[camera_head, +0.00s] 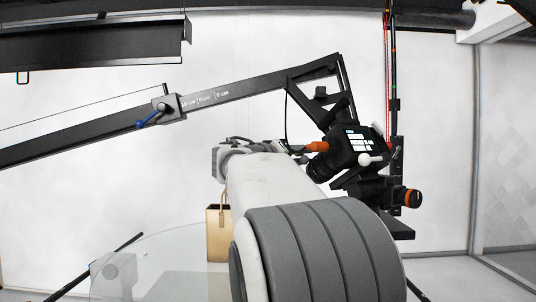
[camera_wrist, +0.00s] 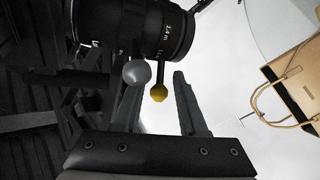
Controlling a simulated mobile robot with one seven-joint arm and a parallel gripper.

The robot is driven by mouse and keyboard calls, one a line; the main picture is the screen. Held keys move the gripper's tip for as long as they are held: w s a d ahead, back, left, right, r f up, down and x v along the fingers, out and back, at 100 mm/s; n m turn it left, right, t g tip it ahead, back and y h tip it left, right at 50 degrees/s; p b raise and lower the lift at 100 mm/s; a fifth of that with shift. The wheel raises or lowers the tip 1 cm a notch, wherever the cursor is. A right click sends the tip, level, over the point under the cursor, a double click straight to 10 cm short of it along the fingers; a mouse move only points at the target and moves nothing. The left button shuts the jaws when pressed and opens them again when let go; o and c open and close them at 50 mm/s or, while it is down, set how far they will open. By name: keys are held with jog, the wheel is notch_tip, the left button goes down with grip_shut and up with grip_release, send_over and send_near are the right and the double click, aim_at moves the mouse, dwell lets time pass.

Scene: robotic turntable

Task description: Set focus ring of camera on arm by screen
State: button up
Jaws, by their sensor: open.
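The camera (camera_head: 352,148) with a lit screen hangs at the end of a black boom arm (camera_head: 245,90) in the head view. Its black lens (camera_wrist: 130,25) fills the top of the wrist view, with a ring marked "2.4 m" and other distances. A grey knob (camera_wrist: 137,73) and a lever with a yellow knob (camera_wrist: 158,92) stick out below the lens. My gripper (camera_wrist: 157,82) is open. The yellow knob appears between its fingers; the grey knob overlaps the left finger. Contact cannot be told. In the head view my arm hides the fingers.
A tan paper bag (camera_head: 218,235) stands on a glass table (camera_head: 165,255); the bag also shows at right in the wrist view (camera_wrist: 290,90). A black device with an orange ring (camera_head: 411,198) sits below the camera. A vertical pole with cables (camera_head: 395,70) stands behind.

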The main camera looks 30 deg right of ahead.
jog(key=shift+w+d, duration=0.15)
jog(key=shift+d, duration=0.4)
grip_shut()
jog(key=shift+a+r, duration=0.1)
dwell(1.0)
